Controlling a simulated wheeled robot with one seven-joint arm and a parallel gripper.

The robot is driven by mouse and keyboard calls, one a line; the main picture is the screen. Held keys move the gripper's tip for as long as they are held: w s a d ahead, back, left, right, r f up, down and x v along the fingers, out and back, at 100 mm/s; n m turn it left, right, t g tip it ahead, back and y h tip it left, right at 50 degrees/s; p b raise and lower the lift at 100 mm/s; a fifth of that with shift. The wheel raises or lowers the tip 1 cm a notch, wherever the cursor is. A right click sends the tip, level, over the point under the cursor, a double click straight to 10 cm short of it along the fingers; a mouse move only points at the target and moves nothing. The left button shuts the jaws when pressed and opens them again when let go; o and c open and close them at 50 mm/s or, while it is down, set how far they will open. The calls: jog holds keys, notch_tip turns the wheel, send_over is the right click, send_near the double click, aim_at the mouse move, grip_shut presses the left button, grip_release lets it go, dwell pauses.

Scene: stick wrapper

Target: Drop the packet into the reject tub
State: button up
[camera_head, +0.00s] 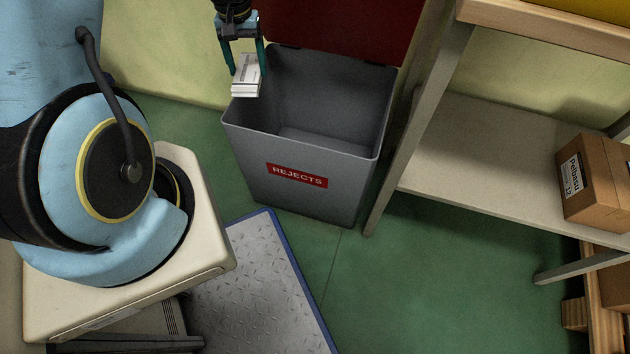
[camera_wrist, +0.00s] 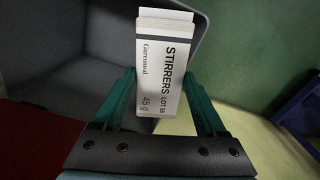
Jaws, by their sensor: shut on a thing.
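My gripper (camera_head: 243,60) is shut on a small white packet (camera_head: 245,80), its teal fingers on either side of it. In the wrist view the packet (camera_wrist: 163,70) reads "STIRRERS" and sits between the fingertips of my gripper (camera_wrist: 163,95). The reject tub (camera_head: 262,160) is a grey open-topped bin with a red "REJECTS" label on its front. In the head view the packet appears at the tub's left rim; its height above the rim is hard to tell. In the wrist view the tub (camera_wrist: 70,60) lies behind and left of the packet. The visible tub interior looks empty.
A shelf unit (camera_head: 480,160) stands right of the tub and bears a cardboard box (camera_head: 597,180). A red panel (camera_head: 330,25) is behind the tub. A metal tread plate (camera_head: 255,290) lies on the green floor in front. A yellowish wall is at the left.

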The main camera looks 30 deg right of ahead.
jog(key=s+d+f+m+b, duration=0.2)
jog(key=s+d+f+b, duration=0.3)
jog(key=f+b, duration=0.45)
jog(key=s+d+f+m+b, duration=0.1)
jog(key=s+d+f+b, duration=0.2)
jog(key=d+f+b, duration=0.45)
jog(key=f+b, duration=0.5)
jog(key=f, duration=0.4)
jog(key=a+f+b, duration=0.1)
jog(key=f+b, duration=0.4)
jog(key=f, duration=0.5)
jog(key=f+b, duration=0.5)
jog(key=f, duration=0.4)
jog(key=shift+a+f, duration=0.15)
jog(key=shift+f, duration=0.1)
jog(key=shift+f, duration=0.65)
jog(key=o, duration=1.3)
jog(key=shift+r, duration=0.15)
notch_tip(320, 180, up, 13)
jog(key=p, duration=0.6)
jog(key=shift+p, duration=0.3)
